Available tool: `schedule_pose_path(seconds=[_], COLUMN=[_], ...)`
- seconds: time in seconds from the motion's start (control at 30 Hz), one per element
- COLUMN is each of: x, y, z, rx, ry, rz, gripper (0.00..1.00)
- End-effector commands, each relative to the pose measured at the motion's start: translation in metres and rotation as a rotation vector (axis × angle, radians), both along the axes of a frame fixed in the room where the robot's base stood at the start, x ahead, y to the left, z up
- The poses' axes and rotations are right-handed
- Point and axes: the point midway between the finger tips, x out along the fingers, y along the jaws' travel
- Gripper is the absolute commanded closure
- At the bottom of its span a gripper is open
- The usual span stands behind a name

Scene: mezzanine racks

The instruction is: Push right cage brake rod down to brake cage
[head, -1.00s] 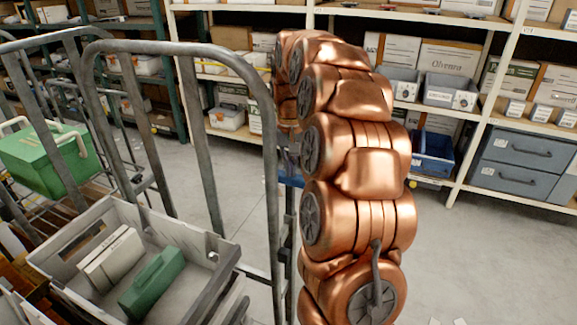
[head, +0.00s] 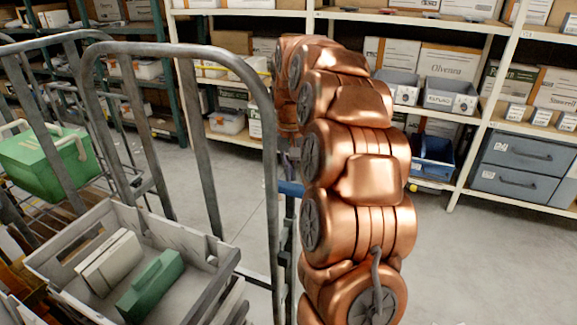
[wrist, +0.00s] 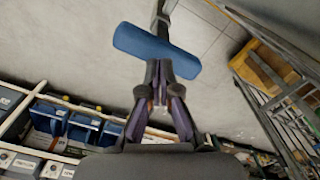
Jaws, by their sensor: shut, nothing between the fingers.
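The right cage (head: 266,95) stands left of centre in the head view, with grey tubular side frames. A blue bar (head: 290,188), seemingly the brake rod's handle, shows between the cage frame and my copper arm; the arm hides much of it. In the wrist view the blue bar (wrist: 150,45) lies crosswise on a dark upright. My gripper (wrist: 159,70) is shut and empty, its fingertips overlapping the bar's near edge. I cannot tell whether they touch it.
A grey crate (head: 225,262) with a green and a pale box sits by the cage. A green case (head: 45,155) is at the left. Shelving (head: 483,120) with bins lines the back. Grey floor at the lower right is clear. A yellow-orange bin (wrist: 268,77) is right in the wrist view.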

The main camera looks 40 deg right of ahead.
Motion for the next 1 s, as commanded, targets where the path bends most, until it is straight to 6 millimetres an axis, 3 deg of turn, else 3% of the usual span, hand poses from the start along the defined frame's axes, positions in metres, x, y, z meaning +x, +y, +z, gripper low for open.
schedule_pose_path(seconds=[0.6,1.0], x=[0.001,0.0], y=[0.0,0.0], z=[0.051,0.052], rx=[-0.002,0.0], ry=[-0.005,-0.001], rz=[0.0,0.0], gripper=[1.0,1.0])
